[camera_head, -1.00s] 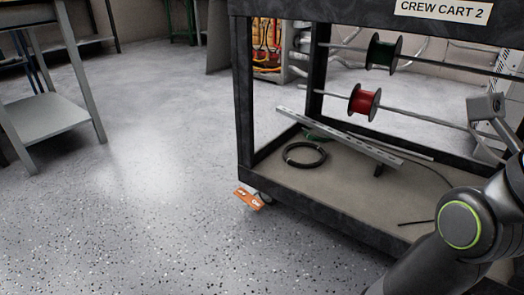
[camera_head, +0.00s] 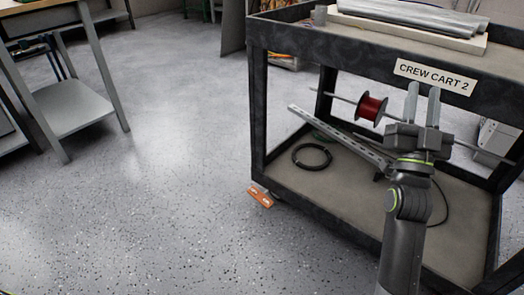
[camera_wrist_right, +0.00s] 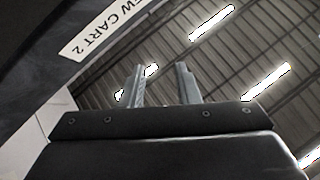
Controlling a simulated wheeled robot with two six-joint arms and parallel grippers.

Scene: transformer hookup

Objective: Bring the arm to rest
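My right arm comes up from the lower right in the head view, in front of the dark cart (camera_head: 325,228). Its gripper (camera_head: 422,98) points upward, with its two grey fingers parallel and a gap between them. In the right wrist view the same gripper (camera_wrist_right: 159,72) is open, with nothing between the fingers and the ceiling behind. The fingers overlap the cart's "CREW CART 2" label (camera_head: 434,76) in the head view; I see no clear contact. My left gripper is not in view.
A red spool (camera_head: 371,107) hangs on a rod inside the cart. A black cable coil (camera_head: 311,156) and a metal rail (camera_head: 325,131) are on its lower shelf. Open floor (camera_head: 150,190) lies left, up to a grey-shelved table (camera_head: 75,108).

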